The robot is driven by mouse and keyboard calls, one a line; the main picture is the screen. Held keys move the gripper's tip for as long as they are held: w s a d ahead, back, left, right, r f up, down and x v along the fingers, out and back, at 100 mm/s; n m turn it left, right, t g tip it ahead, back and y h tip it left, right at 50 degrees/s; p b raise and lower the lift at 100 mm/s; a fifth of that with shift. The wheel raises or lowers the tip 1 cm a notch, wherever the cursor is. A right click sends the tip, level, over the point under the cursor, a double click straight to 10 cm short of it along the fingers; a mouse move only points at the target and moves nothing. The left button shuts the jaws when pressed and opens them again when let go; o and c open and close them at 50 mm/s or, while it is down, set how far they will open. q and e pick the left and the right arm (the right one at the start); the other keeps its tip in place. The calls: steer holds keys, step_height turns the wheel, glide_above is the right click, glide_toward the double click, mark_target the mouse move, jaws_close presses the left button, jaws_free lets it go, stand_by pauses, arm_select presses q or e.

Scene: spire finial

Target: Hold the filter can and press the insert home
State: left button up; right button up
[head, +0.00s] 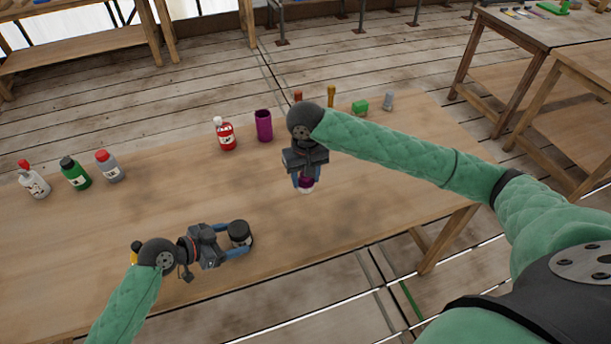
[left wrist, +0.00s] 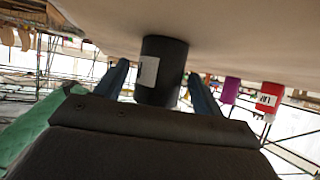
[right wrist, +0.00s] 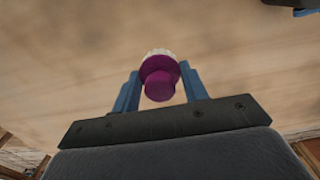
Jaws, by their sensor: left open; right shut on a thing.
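The filter can, a dark cylinder (head: 240,231) with a pale label, stands on the table. It also shows in the left wrist view (left wrist: 172,62). My left gripper (head: 237,240) is open, with one finger on each side of the can; I cannot tell whether they touch it. The insert, a purple piece with a white ridged end (right wrist: 159,80), is between the fingers of my right gripper (right wrist: 160,86), which is shut on it. In the head view the insert (head: 306,187) is mostly hidden by the gripper, to the right of and behind the can, apart from it.
A red bottle (head: 225,134) and a purple cup (head: 264,125) stand behind. White (head: 34,180), green (head: 74,173) and grey (head: 109,166) bottles stand at the left. A green block (head: 360,106) and small items line the back edge. The table between the grippers is clear.

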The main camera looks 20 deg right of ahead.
arm_select(q)
steer(key=shift+w+d+f, duration=0.3)
steer(key=shift+d+f, duration=0.1)
steer(key=shift+d, duration=0.15)
arm_select(e)
steer(key=shift+w+f, duration=0.1)
steer(key=shift+f, duration=0.25)
arm_select(q)
steer(key=shift+d, duration=0.2)
steer(key=c, duration=0.7)
steer(key=shift+o, duration=0.2)
